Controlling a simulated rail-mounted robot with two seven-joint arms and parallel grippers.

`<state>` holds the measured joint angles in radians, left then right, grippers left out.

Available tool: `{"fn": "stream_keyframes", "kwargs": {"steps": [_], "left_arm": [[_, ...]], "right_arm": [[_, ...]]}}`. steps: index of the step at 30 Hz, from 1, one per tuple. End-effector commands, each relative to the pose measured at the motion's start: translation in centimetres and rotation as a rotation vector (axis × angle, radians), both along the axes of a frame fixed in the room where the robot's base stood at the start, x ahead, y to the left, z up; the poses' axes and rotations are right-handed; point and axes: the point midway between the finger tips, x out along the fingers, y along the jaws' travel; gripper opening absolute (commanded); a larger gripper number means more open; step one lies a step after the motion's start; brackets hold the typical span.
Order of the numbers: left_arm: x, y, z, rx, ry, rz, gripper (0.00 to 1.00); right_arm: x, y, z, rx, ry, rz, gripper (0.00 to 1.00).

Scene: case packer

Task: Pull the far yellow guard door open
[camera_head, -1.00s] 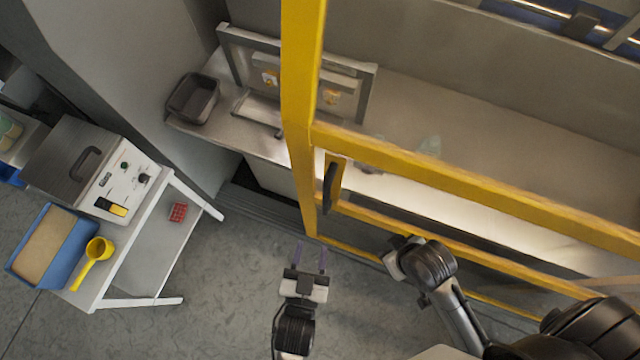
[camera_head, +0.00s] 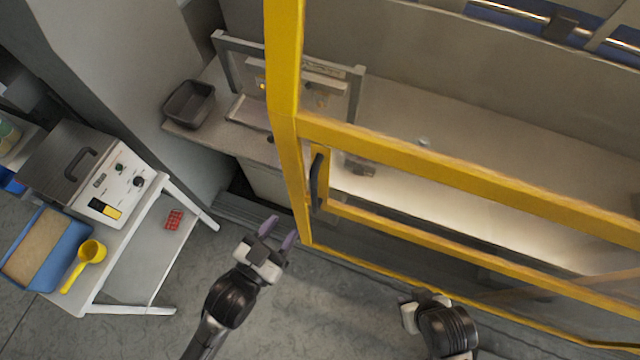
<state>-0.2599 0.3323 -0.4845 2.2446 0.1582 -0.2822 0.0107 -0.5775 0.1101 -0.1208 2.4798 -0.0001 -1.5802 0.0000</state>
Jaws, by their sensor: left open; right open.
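The yellow guard door (camera_head: 286,150) stands across the middle and right of the head view, a yellow frame with a clear pane. Its black handle (camera_head: 317,181) is upright near the frame's left post. My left gripper (camera_head: 276,232) is open and empty, to the lower left of the handle and apart from it, its fingers pointing up toward the door's lower left corner. My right gripper (camera_head: 408,300) is at the lower right, in front of the door's lower rail and apart from it. Its fingertips are hard to see.
A white cart (camera_head: 150,262) at the left carries a control box (camera_head: 117,190), a blue tray (camera_head: 42,240) and a yellow scoop (camera_head: 86,262). A red block (camera_head: 174,220) is on its lower shelf. Floor between cart and door is clear.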

Motion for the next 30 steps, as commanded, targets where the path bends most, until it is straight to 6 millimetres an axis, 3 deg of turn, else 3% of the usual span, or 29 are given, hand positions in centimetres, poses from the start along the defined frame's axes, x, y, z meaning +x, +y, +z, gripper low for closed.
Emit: {"fn": "stream_keyframes", "kwargs": {"steps": [15,22,30], "left_arm": [[7.6,-5.2,0.2,0.001,-0.003,0.000,0.43],[9.4,-6.6,0.1,0.001,-0.002,-0.001,0.43],[10.1,-7.1,0.0,0.001,-0.002,-0.001,0.43]], "right_arm": [[-0.1,-0.5,1.5,-0.016,0.003,0.009,0.43],[-0.2,-0.4,1.8,-0.014,0.003,0.007,0.43],[-0.2,-0.2,1.9,-0.007,0.003,0.003,0.43]]}}
